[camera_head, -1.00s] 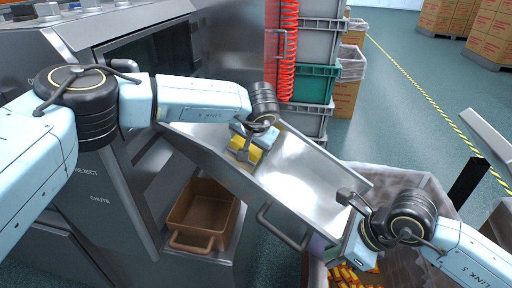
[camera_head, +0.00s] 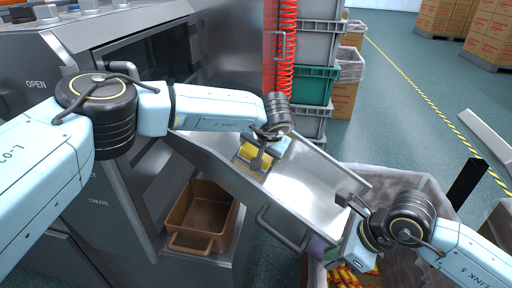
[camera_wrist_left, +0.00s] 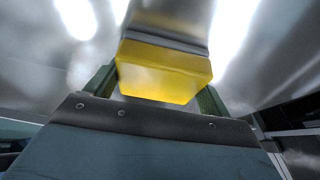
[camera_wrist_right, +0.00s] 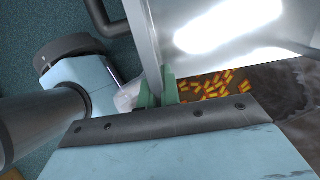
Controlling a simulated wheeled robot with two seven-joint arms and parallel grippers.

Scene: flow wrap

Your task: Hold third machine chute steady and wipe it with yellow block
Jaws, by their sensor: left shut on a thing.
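The metal chute (camera_head: 305,192) slopes down from the machine toward the lower right in the head view, its surface bright and shiny. My left gripper (camera_head: 256,158) is over the upper part of the chute, shut on the yellow block (camera_head: 248,153), which appears to rest against the chute floor. The yellow block (camera_wrist_left: 165,72) also fills the middle of the left wrist view, between the green fingers. My right gripper (camera_head: 350,218) is at the chute's lower end. In the right wrist view its green fingers (camera_wrist_right: 158,92) are close together on the chute's side wall (camera_wrist_right: 150,45).
A brown bin (camera_head: 203,217) sits in an opening below the chute. A lined container (camera_head: 410,178) with yellow-orange packets (camera_head: 352,275) stands under the chute's lower end. Stacked crates (camera_head: 312,85) stand behind. A handle (camera_head: 283,228) juts from the chute's near side.

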